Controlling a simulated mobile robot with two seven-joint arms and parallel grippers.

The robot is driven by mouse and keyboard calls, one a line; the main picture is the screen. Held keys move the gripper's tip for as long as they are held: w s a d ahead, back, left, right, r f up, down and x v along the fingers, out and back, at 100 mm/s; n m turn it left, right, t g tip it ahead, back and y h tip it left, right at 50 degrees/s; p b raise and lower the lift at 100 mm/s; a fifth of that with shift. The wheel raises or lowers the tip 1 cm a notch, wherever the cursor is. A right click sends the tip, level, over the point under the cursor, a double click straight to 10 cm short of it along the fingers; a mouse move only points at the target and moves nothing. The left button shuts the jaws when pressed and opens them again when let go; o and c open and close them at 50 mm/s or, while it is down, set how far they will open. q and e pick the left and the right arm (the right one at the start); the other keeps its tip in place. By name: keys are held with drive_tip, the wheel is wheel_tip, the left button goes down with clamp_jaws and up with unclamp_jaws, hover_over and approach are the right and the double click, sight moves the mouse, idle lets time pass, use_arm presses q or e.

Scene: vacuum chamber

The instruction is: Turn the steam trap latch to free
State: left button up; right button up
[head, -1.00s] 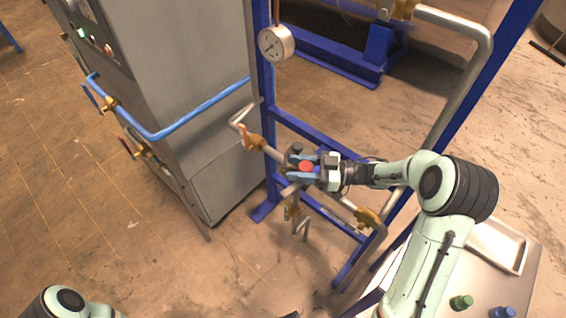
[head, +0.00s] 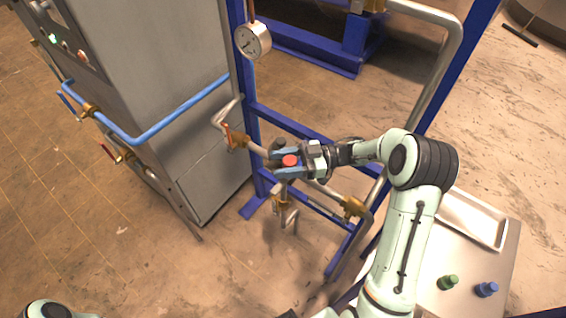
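The steam trap sits on the lower pipe of the blue frame, and its round red cap (head: 290,161) faces up. My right gripper (head: 284,162) reaches it from the right, with one blue finger on the far side of the cap and one on the near side. Whether the fingers press on anything cannot be told. The latch is not clearly distinguishable; the fingers cover much of the trap body. My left gripper is out of view; only a bit of my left arm shows at the bottom left.
A valve with a red handle (head: 228,136) is left of the trap, and a brass fitting (head: 354,208) is to its right. A pressure gauge (head: 253,41) hangs above. A grey cabinet (head: 165,90) stands left. A table (head: 440,268) with a tray and green and blue knobs is at right.

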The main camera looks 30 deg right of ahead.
drive_tip(key=shift+o, duration=0.6)
drive_tip(key=shift+d, duration=0.1)
drive_tip(key=shift+s+d+f, duration=0.1)
drive_tip(key=shift+s+d, duration=0.05)
drive_tip(key=shift+d, duration=0.1)
drive_tip(key=v, duration=0.6)
drive_tip(key=shift+s+d+b, duration=0.15)
drive_tip(key=shift+d+b, duration=0.2)
drive_tip(key=shift+b, duration=0.1)
